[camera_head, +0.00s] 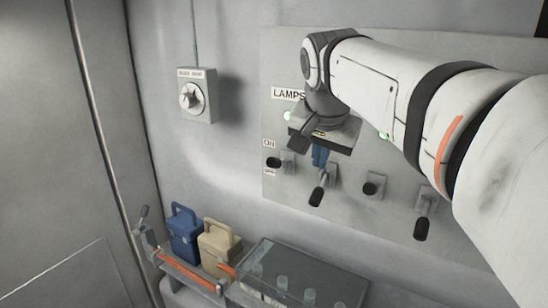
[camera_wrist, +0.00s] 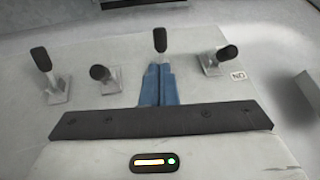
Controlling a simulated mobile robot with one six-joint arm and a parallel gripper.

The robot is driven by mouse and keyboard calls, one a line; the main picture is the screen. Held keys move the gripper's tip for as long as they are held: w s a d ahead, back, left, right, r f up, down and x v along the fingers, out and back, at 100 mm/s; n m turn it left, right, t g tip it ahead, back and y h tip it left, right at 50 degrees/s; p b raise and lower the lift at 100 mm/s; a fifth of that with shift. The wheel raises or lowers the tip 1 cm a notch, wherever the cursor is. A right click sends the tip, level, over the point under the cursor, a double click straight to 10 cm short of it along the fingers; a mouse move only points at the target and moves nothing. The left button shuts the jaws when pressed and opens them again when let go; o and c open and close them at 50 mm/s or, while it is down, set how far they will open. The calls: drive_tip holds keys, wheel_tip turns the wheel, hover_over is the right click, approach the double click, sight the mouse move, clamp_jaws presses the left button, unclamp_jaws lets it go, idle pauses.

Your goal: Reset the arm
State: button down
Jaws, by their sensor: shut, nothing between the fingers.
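My arm reaches in from the right in the head view, in front of a grey wall panel (camera_head: 290,60) marked LAMPS. My gripper (camera_head: 318,158) points at the panel, with its blue fingers together and nothing between them. In the wrist view my gripper (camera_wrist: 160,68) shows its blue fingertips side by side, close below a black-handled lever (camera_wrist: 160,40) in the picture. I cannot tell whether they touch it. Other levers stand to either side, one at the far left (camera_wrist: 42,60) and one at the right (camera_wrist: 226,53) beside a label.
A rotary switch box (camera_head: 194,95) hangs on the wall at left. A blue container (camera_head: 184,234) and a beige container (camera_head: 218,247) stand on a shelf below, beside a clear-lidded case (camera_head: 300,275). Another lever (camera_head: 422,215) sticks out at the panel's lower right.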

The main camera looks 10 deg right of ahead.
drive_tip(key=s+a+f+n+g, duration=0.1)
drive_tip(key=s+f+n, duration=0.2)
drive_tip(key=s+f, duration=0.4)
drive_tip(key=s+a+f+n+g+y, duration=0.1)
drive_tip(key=s+f+n, duration=0.3)
drive_tip(key=f, duration=1.1)
drive_tip(key=s, duration=0.3)
drive_tip(key=shift+s+a+f+g+y, duration=0.15)
drive_tip(key=shift+s+f+g+y, duration=0.15)
drive_tip(key=shift+f, duration=0.1)
drive_tip(key=c, duration=2.1)
unclamp_jaws()
